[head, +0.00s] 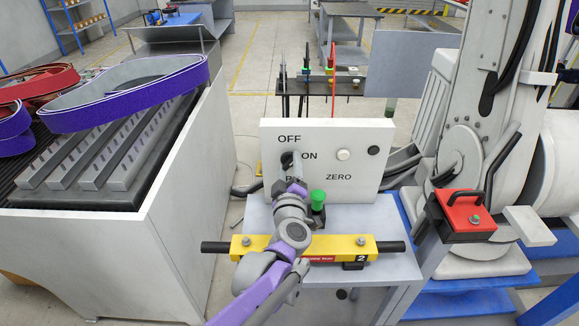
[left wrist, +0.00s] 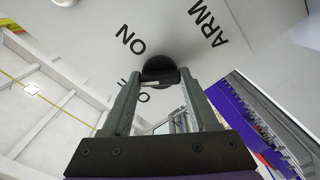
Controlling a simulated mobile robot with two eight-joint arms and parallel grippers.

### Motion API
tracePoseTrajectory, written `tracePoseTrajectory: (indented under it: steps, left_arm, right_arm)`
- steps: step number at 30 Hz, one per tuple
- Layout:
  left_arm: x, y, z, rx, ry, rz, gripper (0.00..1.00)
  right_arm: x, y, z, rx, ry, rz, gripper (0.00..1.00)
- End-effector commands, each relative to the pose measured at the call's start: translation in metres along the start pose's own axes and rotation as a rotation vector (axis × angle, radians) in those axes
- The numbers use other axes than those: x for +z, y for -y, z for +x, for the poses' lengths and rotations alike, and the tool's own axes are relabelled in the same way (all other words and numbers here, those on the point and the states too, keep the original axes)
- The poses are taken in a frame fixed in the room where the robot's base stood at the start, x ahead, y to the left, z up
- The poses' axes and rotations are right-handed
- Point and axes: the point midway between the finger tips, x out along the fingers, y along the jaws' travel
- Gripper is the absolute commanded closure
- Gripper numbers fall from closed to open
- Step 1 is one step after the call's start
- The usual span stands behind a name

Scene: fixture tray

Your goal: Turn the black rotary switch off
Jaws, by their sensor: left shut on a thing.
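The black rotary switch (head: 287,157) is on the white panel (head: 330,146), among the printed words OFF and ON and a word below that my gripper partly hides. My left gripper (head: 290,168) reaches up to it from below and covers most of it in the head view. In the left wrist view the switch (left wrist: 160,67) sits between the tips of my left gripper (left wrist: 160,80), which is shut on it. The words ON and ARM show beside it there, and a third word is mostly hidden behind the fingers. The switch's exact pointing direction is hard to tell. My right gripper is not in view.
The panel also has a white button (head: 343,154) and a black button (head: 373,150). A large white bin (head: 175,185) stands left; a red box (head: 463,212) is right.

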Motion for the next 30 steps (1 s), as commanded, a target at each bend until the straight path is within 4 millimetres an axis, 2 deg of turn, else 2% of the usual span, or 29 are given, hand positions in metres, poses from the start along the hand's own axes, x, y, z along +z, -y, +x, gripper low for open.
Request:
tracePoseTrajectory:
  steps: [15,21,30]
  left_arm:
    - [0.0001,0.0000,-0.0001,0.000,0.000,-0.457,0.96]
    - [0.0001,0.0001,0.0000,0.000,0.000,-0.576,0.96]
    - [0.0002,0.0002,-0.0001,0.000,0.000,-0.664,0.96]
  right_arm:
    - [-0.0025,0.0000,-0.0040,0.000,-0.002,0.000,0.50]
    - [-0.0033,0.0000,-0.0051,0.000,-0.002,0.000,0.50]
    - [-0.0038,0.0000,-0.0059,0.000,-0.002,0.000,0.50]
